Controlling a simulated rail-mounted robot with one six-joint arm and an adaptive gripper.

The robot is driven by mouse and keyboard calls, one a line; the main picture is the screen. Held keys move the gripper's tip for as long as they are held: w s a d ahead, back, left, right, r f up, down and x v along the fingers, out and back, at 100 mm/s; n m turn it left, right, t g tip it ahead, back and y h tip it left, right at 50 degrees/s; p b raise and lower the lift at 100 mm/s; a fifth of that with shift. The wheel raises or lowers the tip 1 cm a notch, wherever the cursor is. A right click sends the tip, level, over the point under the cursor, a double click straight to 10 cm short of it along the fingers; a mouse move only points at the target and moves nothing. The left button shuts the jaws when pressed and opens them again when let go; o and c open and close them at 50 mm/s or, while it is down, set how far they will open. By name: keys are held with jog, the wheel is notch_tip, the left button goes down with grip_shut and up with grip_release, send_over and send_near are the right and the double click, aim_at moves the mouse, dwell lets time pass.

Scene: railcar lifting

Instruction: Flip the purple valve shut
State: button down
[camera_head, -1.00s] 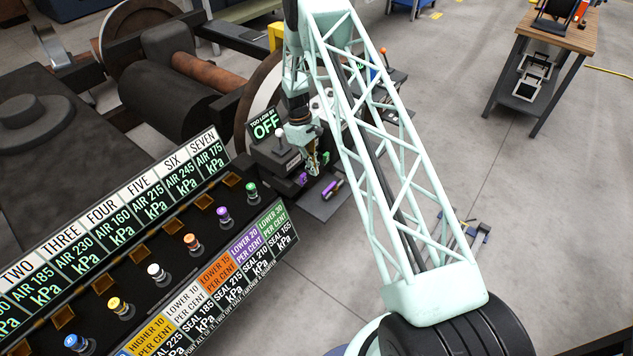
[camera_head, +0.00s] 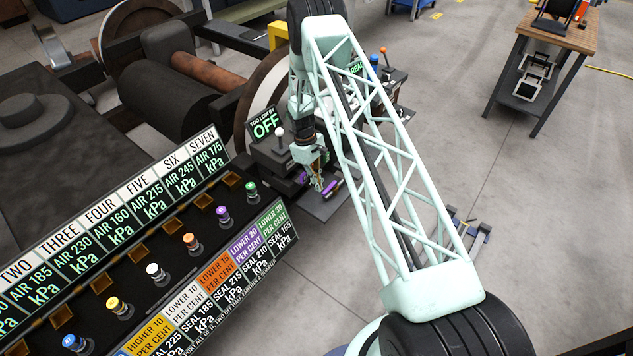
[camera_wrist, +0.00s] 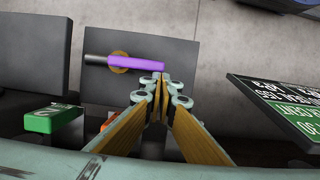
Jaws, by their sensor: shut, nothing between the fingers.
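The purple valve (camera_head: 334,187) is a lever with a purple handle and a dark end, on a dark plate (camera_head: 316,206) beside the wheel. In the wrist view its purple handle (camera_wrist: 138,64) lies crosswise over a brass ring (camera_wrist: 119,69), dark end to the left. My gripper (camera_head: 318,188) is shut and empty, low over the plate. In the wrist view my fingertips (camera_wrist: 161,77) are just below the handle's right end. I cannot tell whether they touch it.
A green block (camera_wrist: 52,119) stands left of my fingers. A display reading "OFF" (camera_head: 265,126) is behind the plate. The sloped panel with colored knobs and pressure labels (camera_head: 285,237) is at the left front. A wooden-topped bench (camera_head: 553,30) stands far right. Floor at right is mostly clear.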

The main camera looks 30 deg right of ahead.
jog(key=shift+s+f, duration=0.1)
jog(key=shift+f, duration=0.25)
